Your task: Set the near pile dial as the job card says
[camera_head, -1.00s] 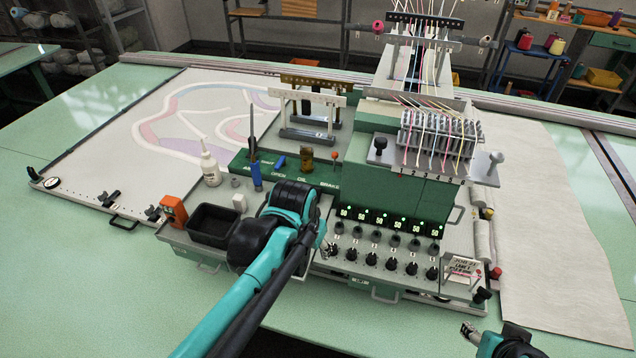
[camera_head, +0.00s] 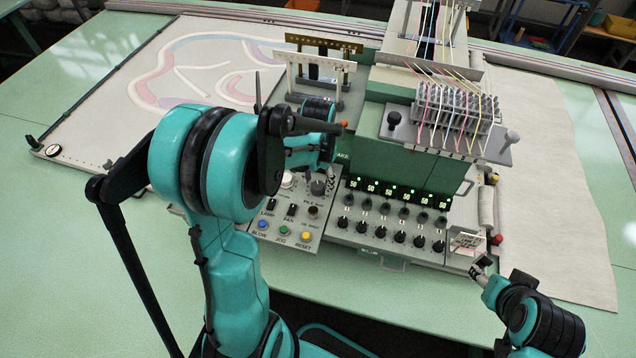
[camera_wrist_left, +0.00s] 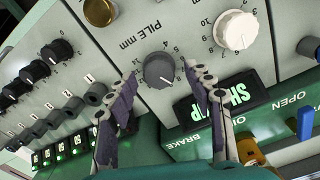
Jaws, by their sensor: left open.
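The grey pile dial (camera_wrist_left: 158,70) sits on a pale panel marked "PILE mm", with numerals around it. My left gripper (camera_wrist_left: 162,72) is open, with one finger on each side of this dial; I cannot tell whether they touch it. A white dial (camera_wrist_left: 236,30) is beside it in the left wrist view and also shows in the head view (camera_head: 287,179). In the head view my left forearm and hand hide much of the panel.
Rows of black knobs (camera_head: 380,231) under lit green displays (camera_head: 388,189) lie right of the dial. Blue, green and yellow buttons (camera_head: 284,230) are at the panel's front. A blue switch (camera_wrist_left: 305,122) stands near the left gripper.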

